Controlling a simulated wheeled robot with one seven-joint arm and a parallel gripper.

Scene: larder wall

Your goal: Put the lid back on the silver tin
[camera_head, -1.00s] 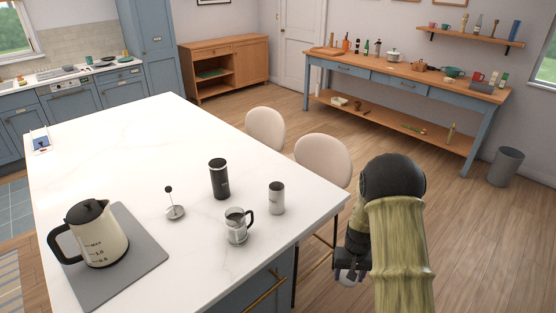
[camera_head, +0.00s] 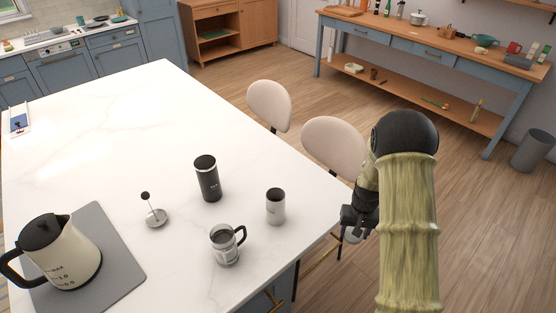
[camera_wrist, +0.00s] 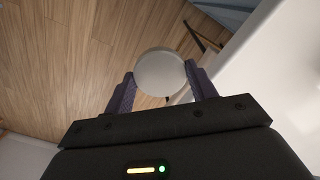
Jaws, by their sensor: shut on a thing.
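The silver tin (camera_head: 276,207) stands upright and open-topped near the right edge of the white island, with a dark inside. My gripper (camera_head: 354,232) is off the island's right edge, to the right of the tin and apart from it. In the wrist view my gripper (camera_wrist: 160,88) is shut on a round, pale grey lid (camera_wrist: 160,72), held between its two purple-grey finger pads. In the head view the lid (camera_head: 352,236) shows only as a small pale patch under the fingers.
On the white island (camera_head: 110,130) are a glass mug (camera_head: 225,246), a black canister (camera_head: 207,179), a plunger (camera_head: 155,214) and a kettle (camera_head: 62,255) on a grey mat. Two pale chairs (camera_head: 334,147) stand along the island's far right side.

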